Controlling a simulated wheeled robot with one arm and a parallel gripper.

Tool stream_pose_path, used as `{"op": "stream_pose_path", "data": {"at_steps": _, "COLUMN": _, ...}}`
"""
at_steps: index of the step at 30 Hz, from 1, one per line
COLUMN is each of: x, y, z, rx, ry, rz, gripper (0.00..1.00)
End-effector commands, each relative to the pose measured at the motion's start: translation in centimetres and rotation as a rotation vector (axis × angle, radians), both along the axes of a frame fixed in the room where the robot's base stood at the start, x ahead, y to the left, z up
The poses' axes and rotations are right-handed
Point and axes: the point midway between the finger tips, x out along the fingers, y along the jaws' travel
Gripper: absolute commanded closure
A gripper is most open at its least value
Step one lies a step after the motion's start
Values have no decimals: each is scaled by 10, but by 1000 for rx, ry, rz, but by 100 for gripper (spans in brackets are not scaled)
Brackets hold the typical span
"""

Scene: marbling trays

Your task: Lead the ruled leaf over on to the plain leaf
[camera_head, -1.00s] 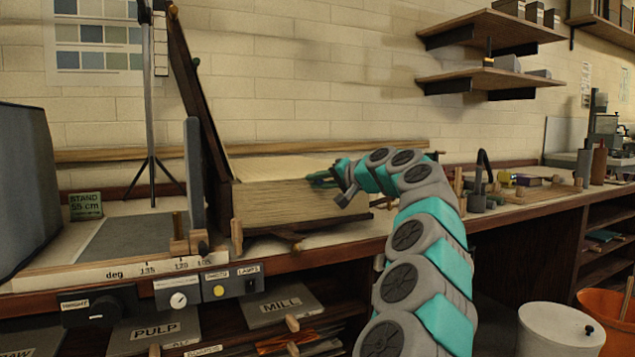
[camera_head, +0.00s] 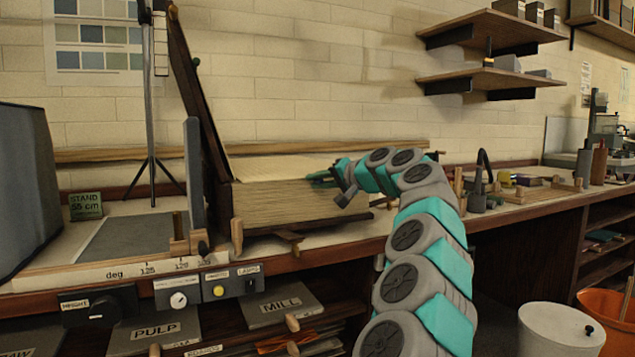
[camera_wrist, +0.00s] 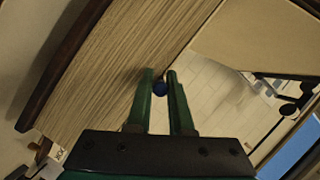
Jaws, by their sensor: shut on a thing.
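A thick block of leaves (camera_head: 290,203) lies on a dark wooden cradle, its layered edges facing me. A pale top leaf (camera_head: 270,166) shows on it; no ruling is legible, so I cannot tell the ruled leaf from the plain leaf. In the wrist view the green fingers of my gripper (camera_wrist: 160,80) are close together beside the block's layered edges (camera_wrist: 115,60). What the fingers hold is too small to name.
A dark wooden board (camera_head: 198,95) leans upright left of the block. A control strip with knobs (camera_head: 208,290) runs along the bench front. Two wall shelves (camera_head: 490,78) hang at upper right.

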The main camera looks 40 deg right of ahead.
Motion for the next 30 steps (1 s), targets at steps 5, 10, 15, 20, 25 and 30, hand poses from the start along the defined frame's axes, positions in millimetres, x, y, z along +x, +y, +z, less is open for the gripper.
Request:
{"op": "stream_pose_path", "data": {"at_steps": 5, "x": 0, "y": 0, "z": 4, "rx": -20, "ry": 5, "rz": 0, "gripper": 100}}
{"op": "stream_pose_path", "data": {"at_steps": 10, "x": 0, "y": 0, "z": 14, "rx": -63, "ry": 15, "rz": -1, "gripper": 100}}
{"op": "stream_pose_path", "data": {"at_steps": 15, "x": 0, "y": 0, "z": 27, "rx": -131, "ry": 32, "rz": -4, "gripper": 100}}
{"op": "stream_pose_path", "data": {"at_steps": 20, "x": 1, "y": 2, "z": 41, "rx": -210, "ry": 50, "rz": -3, "gripper": 100}}
{"op": "stream_pose_path", "data": {"at_steps": 25, "x": 1, "y": 6, "z": 58, "rx": -296, "ry": 70, "rz": -3, "gripper": 100}}
{"op": "stream_pose_path", "data": {"at_steps": 30, "x": 3, "y": 12, "z": 73, "rx": -389, "ry": 93, "rz": -4, "gripper": 100}}
